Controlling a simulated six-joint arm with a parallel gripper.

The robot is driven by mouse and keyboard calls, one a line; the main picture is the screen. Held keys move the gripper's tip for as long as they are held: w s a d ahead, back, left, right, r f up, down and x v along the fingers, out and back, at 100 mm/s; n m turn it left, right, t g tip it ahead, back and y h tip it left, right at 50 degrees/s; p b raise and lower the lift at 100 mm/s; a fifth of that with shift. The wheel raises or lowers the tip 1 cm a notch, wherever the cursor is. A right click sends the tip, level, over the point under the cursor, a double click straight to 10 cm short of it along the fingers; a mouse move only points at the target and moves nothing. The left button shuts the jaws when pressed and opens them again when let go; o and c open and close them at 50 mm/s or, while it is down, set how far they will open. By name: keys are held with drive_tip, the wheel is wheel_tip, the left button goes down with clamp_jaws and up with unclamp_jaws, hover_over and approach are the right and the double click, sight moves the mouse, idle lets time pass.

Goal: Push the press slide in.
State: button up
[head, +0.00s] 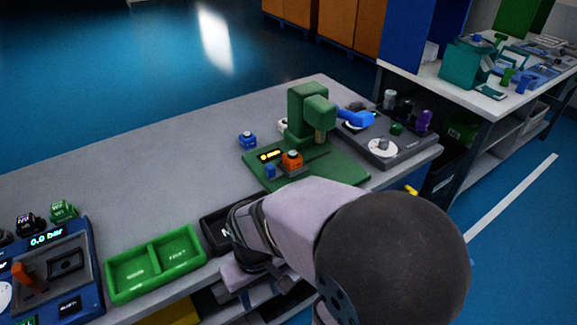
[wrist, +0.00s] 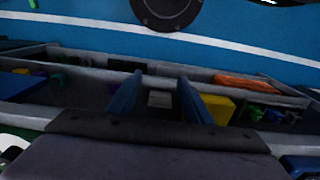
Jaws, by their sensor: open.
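The green press (head: 308,112) stands on a green base plate (head: 335,168) on the grey table, with a blue lever (head: 355,118) at its right. I cannot tell surely which part is the slide. My gripper (wrist: 158,95) shows two blue fingers spread apart with nothing between them. In the head view it is near the table's front edge, left of and nearer than the press; its fingertips are unclear there. The press is not in the wrist view.
A green two-part tray (head: 155,264) and a dark tray (head: 215,232) lie near the front edge. A blue pressure device (head: 50,270) stands at left, a grey fixture (head: 400,150) right of the press. Shelf bins with a yellow block (wrist: 218,109) show below.

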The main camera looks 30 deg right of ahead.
idle(0.4)
drive_tip(key=shift+c, duration=1.1)
drive_tip(key=s+d+r+m+g+p, duration=0.25)
drive_tip(key=d+r+p, duration=0.25)
drive_tip(key=p, duration=0.4)
drive_tip(key=w+d+r+m+t+p, duration=0.1)
drive_tip(key=w+d+p, duration=0.1)
drive_tip(key=w, duration=0.3)
drive_tip(key=w+d+r+m+t+p, duration=0.1)
drive_tip(key=w+d+p, duration=0.1)
drive_tip(key=w+d, duration=0.3)
drive_tip(key=w+d+r+m+t+y+p, duration=0.1)
drive_tip(key=w+d+p, duration=0.1)
drive_tip(key=w, duration=0.4)
drive_tip(key=shift+w+d+r, duration=0.25)
drive_tip(key=shift+d+r, duration=0.15)
drive_tip(key=shift+d, duration=0.35)
drive_tip(key=w+d+r+n+t, duration=0.2)
drive_tip(key=w, duration=0.3)
drive_tip(key=w+d+r+n+t+h, duration=0.1)
drive_tip(key=w+d+r+n+t, duration=0.1)
drive_tip(key=w, duration=0.4)
drive_tip(key=shift+r+n, duration=0.75)
